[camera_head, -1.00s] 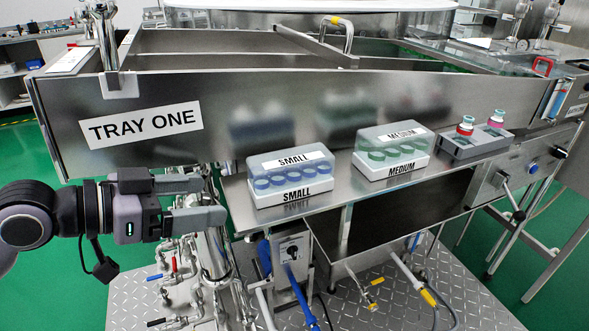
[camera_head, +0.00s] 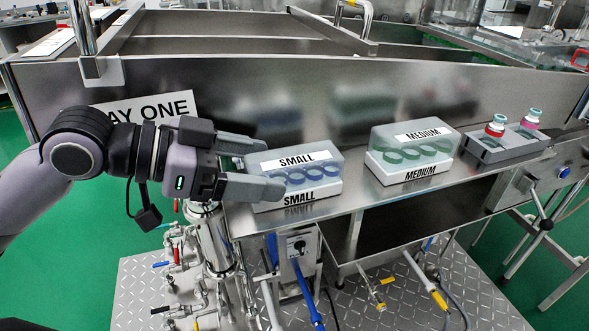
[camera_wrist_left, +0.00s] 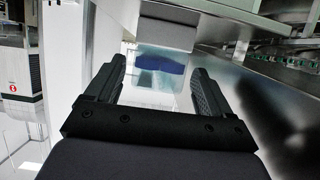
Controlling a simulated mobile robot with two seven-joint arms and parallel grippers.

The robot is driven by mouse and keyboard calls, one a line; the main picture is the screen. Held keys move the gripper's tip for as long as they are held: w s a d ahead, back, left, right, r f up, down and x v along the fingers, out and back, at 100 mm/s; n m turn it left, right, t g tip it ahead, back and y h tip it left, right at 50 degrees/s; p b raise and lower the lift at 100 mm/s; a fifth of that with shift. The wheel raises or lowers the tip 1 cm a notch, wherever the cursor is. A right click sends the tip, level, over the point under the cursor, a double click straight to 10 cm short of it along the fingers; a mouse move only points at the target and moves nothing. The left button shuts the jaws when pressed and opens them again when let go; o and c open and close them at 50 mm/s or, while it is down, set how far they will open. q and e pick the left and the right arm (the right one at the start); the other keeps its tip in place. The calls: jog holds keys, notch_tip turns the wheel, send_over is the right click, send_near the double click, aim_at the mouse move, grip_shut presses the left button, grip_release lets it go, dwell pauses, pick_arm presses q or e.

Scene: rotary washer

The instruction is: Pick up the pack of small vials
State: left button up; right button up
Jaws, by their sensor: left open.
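The pack of small vials (camera_head: 300,176) is a clear-topped box with blue rings inside and a white base marked SMALL. It sits on the steel shelf below the TRAY ONE panel. My left gripper (camera_head: 262,166) is open at the left end of the pack, one finger toward its back and one in front of its near left corner. In the left wrist view the pack (camera_wrist_left: 158,82) shows between and beyond the two open fingers (camera_wrist_left: 160,80). I cannot tell whether the fingers touch it. My right gripper is not in view.
The pack of medium vials (camera_head: 412,152), with green rings, stands right of the small pack with a gap. Farther right is a grey holder (camera_head: 507,148) with two red-banded vials. The steel panel (camera_head: 330,100) rises behind the shelf (camera_head: 350,196). Pipes and valves stand below left.

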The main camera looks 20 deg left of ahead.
aim_at(283, 169)
pick_arm(q)
jog(key=shift+x, duration=2)
jog(key=shift+d+r, duration=0.1)
jog(key=shift+r, duration=0.1)
jog(key=shift+c, duration=0.3)
jog(key=c, duration=1.1)
jog(key=shift+o, duration=0.2)
